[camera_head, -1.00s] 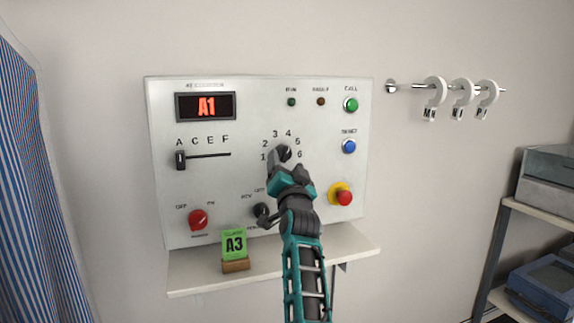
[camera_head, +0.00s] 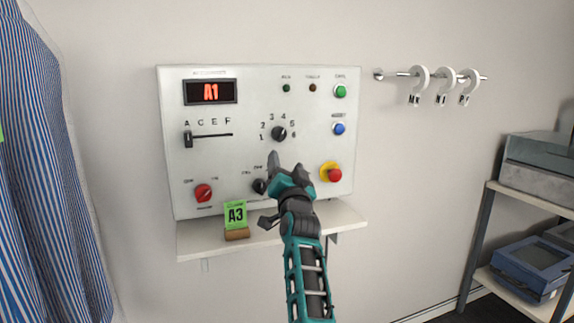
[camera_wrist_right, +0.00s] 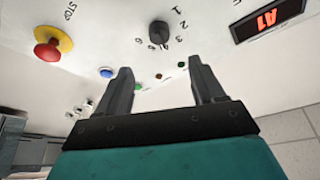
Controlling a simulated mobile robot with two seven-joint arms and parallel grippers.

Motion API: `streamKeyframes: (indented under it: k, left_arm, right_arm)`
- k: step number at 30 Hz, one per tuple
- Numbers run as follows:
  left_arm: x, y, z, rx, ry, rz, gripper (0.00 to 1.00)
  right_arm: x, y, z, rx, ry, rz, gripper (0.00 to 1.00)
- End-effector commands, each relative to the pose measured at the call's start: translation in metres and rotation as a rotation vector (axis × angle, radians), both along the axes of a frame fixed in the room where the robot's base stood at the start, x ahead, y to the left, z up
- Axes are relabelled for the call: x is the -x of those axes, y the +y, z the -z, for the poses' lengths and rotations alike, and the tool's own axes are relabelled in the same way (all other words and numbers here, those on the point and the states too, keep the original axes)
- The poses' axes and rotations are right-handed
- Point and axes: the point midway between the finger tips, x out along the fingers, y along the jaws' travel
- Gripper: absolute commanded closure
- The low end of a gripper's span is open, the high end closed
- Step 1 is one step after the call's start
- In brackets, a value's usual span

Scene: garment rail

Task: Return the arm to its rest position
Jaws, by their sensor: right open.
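My right arm comes up from the bottom of the head view, and its gripper (camera_head: 285,162) is in front of the lower middle of the white control panel (camera_head: 230,110). In the right wrist view the two dark fingers of this gripper (camera_wrist_right: 162,82) stand apart with nothing between them. The black numbered knob (camera_head: 279,134) is just above the fingertips in the head view and clear of them; it also shows in the right wrist view (camera_wrist_right: 159,34). The display (camera_head: 210,91) reads A1. My left gripper is not in view.
A shelf (camera_head: 345,217) under the panel bears a green A3 card (camera_head: 235,215) on a wooden block. A red button (camera_head: 334,175) is right of my gripper. A striped garment (camera_head: 45,180) hangs at left, a rack (camera_head: 490,215) stands at right. Hooks (camera_head: 443,85) hang on a rail.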

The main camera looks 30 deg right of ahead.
Motion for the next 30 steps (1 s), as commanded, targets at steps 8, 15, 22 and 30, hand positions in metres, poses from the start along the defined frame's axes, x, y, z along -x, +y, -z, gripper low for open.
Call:
streamKeyframes:
  k: [8,15,22,30]
  left_arm:
    - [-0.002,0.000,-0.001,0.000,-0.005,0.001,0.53]
    - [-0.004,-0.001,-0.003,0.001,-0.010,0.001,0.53]
    - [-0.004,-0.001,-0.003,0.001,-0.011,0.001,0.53]
    - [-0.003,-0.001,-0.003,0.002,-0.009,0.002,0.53]
  right_arm:
    - [0.000,0.000,0.000,0.001,0.000,0.000,0.32]
    - [0.000,0.000,0.000,0.001,0.000,0.000,0.32]
    - [0.012,0.013,0.052,0.079,0.110,-0.021,0.32]
    - [0.074,0.067,0.193,0.286,0.420,-0.146,0.32]
